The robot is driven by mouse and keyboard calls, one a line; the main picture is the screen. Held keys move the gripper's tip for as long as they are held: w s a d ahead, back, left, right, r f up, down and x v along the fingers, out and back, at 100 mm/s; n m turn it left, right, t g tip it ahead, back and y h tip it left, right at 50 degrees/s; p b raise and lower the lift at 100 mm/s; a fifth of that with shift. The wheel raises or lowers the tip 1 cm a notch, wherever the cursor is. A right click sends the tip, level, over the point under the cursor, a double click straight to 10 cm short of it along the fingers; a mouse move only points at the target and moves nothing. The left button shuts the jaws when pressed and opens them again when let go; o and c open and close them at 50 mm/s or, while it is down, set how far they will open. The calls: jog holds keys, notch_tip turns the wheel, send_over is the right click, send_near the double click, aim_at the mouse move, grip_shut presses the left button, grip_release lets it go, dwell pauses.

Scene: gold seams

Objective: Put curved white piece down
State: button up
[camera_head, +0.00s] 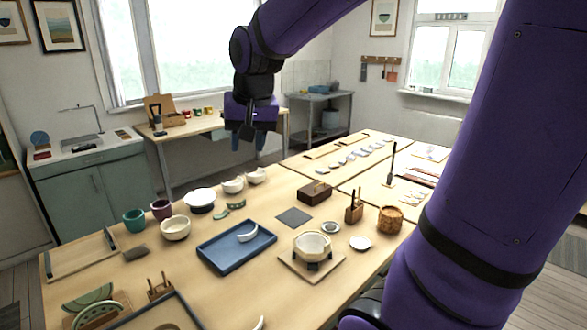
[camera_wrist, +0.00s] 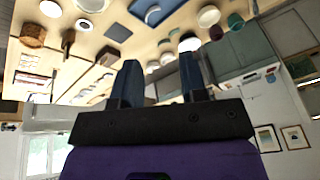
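A curved white piece (camera_head: 247,236) lies in the blue tray (camera_head: 215,262) near the middle of the table; the piece (camera_wrist: 152,14) and the tray (camera_wrist: 175,5) also show at the top of the wrist view. My gripper (camera_head: 248,142) is raised high above the far side of the table, well apart from the tray. In the wrist view its two dark fingers (camera_wrist: 160,78) are spread with nothing between them. Another curved white piece (camera_head: 260,322) shows partly at the table's front edge.
A cream bowl (camera_head: 312,245) on dark supports stands right of the tray. A cream bowl (camera_head: 175,228), a white bowl (camera_head: 200,199) and small cups are to the left and behind. A brown box (camera_head: 314,193) and a woven pot (camera_head: 390,219) stand to the right.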

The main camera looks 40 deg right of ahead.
jog(key=s+a+n, duration=0.1)
jog(key=s+n, duration=0.1)
jog(key=s, duration=0.6)
jog(key=s+a+n+t, duration=0.1)
jog(key=s+a+n, duration=0.1)
jog(key=s, duration=0.7)
jog(key=shift+s+a+r+n, duration=0.2)
jog(key=shift+r+n, duration=0.1)
jog(key=shift+n, duration=0.4)
